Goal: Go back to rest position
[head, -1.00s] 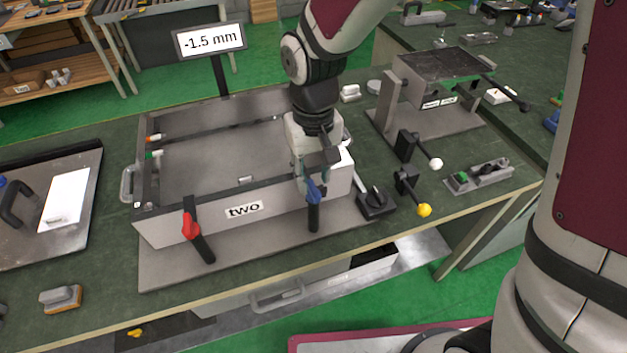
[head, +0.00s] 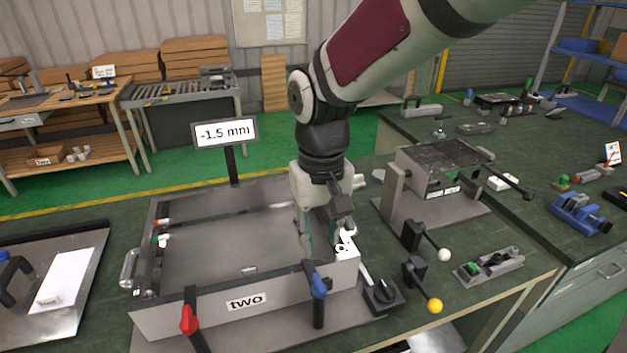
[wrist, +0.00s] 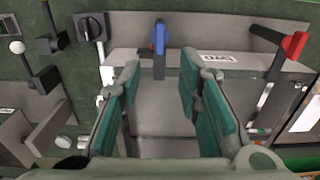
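My gripper (wrist: 160,95) shows in the wrist view with its two teal-padded fingers spread apart and nothing between them. In the head view my gripper (head: 318,235) points down over the right part of the metal box labelled "two" (head: 195,312). A blue-tipped lever (head: 318,285) stands upright at the front of the box, close to the gripper but apart from it. The blue lever also shows ahead of the fingers in the wrist view (wrist: 159,38). A red-tipped lever (head: 190,318) stands at the front left.
A display reading -1.5 mm (head: 225,132) stands behind the box. To the right are a black rotary switch (head: 383,295), levers with white (head: 445,255) and yellow (head: 435,306) knobs, and a raised dark-topped unit (head: 440,155). A metal plate (head: 75,325) lies at the left.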

